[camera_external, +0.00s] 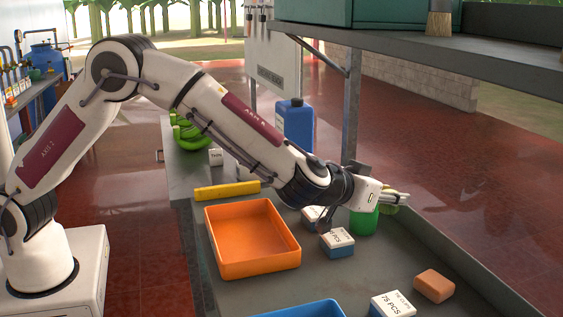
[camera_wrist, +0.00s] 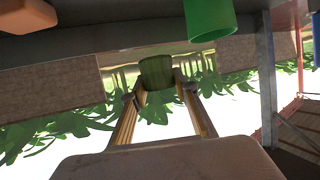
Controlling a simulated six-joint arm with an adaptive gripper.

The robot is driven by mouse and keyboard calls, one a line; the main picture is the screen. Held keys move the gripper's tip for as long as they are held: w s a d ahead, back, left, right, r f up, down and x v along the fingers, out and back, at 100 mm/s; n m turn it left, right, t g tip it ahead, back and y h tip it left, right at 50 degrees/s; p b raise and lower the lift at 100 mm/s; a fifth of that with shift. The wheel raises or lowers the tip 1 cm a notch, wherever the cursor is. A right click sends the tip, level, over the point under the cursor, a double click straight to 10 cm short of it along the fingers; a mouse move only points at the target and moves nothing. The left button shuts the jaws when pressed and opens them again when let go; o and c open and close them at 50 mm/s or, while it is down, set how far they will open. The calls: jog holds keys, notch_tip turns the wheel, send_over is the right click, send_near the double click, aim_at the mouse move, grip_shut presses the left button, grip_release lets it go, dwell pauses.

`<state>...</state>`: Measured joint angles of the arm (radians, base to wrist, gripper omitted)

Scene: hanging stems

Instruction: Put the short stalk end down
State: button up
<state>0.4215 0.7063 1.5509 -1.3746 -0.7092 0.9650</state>
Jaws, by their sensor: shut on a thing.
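My gripper (camera_external: 398,198) reaches out to the right above the grey bench. It is shut on a short green stalk, whose pale green part (camera_external: 391,209) shows at the fingertips, mostly hidden by the fingers. In the wrist view, the stalk (camera_wrist: 156,71) is a dark green, ridged, stubby piece between the two fingertips (camera_wrist: 158,86). It is held clear of the bench. I cannot tell which of its ends points down. A green cup (camera_external: 364,222) stands on the bench just below and left of the fingertips; it also shows in the wrist view (camera_wrist: 208,18).
An orange tray (camera_external: 250,270) lies left of the gripper, with a yellow bar (camera_external: 227,190) behind it. Small boxes (camera_external: 337,243) (camera_external: 393,304) and an orange-brown block (camera_external: 434,286) sit on the bench. A blue jug (camera_external: 295,124) and shelf post (camera_external: 351,105) stand behind.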

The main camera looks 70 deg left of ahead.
jog(key=shift+w+d+f+n, duration=0.1)
jog(key=shift+w+d+n, duration=0.05)
jog(key=shift+d+n, duration=0.15)
jog(key=shift+f, duration=0.1)
jog(key=shift+f, duration=3.05)
jog(key=shift+f, duration=0.1)
jog(key=shift+f, duration=1.75)
jog(key=shift+f, duration=0.1)
jog(key=o, duration=1.1)
